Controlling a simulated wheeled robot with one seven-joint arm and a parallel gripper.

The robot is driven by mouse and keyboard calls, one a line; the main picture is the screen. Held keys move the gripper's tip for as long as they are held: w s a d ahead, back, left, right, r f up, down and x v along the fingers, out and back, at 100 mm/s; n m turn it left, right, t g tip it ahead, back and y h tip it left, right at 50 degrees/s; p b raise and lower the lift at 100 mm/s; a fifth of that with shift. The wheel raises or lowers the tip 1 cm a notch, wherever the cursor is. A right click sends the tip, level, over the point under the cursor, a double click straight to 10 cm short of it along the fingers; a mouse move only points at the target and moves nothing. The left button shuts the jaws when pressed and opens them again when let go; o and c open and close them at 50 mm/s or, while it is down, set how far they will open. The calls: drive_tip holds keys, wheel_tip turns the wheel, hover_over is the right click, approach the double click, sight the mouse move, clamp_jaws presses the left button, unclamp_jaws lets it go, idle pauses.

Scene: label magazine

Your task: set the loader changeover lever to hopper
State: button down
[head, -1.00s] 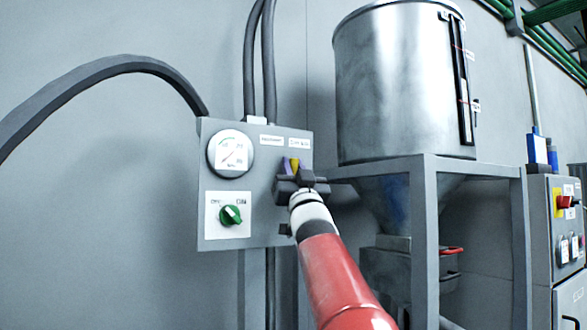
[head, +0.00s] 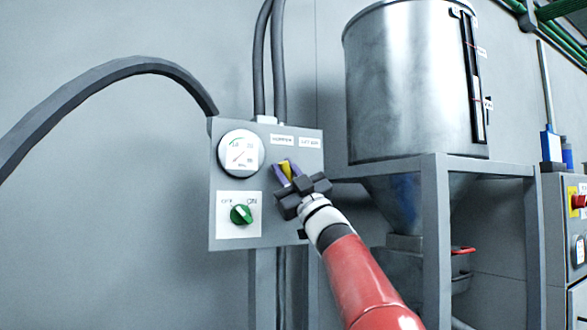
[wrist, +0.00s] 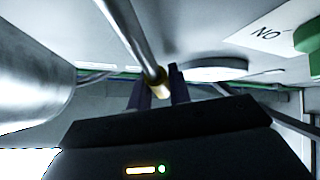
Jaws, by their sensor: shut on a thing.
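The grey panel (head: 225,185) on the wall carries the changeover lever (head: 287,167), whose small yellow part shows between the purple fingers of my gripper (head: 284,172). My gripper is shut on the lever and tilts to the left; its dark body hides most of the lever and its pivot. In the wrist view a metal rod with a brass-coloured end (wrist: 157,78) lies between my gripper's fingers (wrist: 160,90). Above the lever are two labels: the left one (head: 282,139) seems to read HOPPER, and the right one (head: 309,142) is too blurred to read surely. The lever leans toward the left label.
A round gauge (head: 240,154) and a green OFF/ON knob (head: 241,215) sit left of my gripper on the same panel. A metal hopper (head: 410,90) on a grey frame (head: 433,230) stands close on the right. Cables run up from the panel.

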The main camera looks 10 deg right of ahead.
drive_tip(key=shift+s+a+f+n+g+y, duration=0.1)
drive_tip(key=shift+a+f+n+g+y, duration=0.15)
drive_tip(key=shift+n+g+y, duration=0.5)
drive_tip(key=shift+s+a+f+n+g+y, duration=0.15)
drive_tip(key=shift+a+n+g+y, duration=0.25)
drive_tip(key=shift+n, duration=0.65)
drive_tip(key=shift+w, duration=0.1)
drive_tip(key=c, duration=1.3)
unclamp_jaws()
drive_tip(key=b+v, duration=0.3)
drive_tip(key=v, duration=0.5)
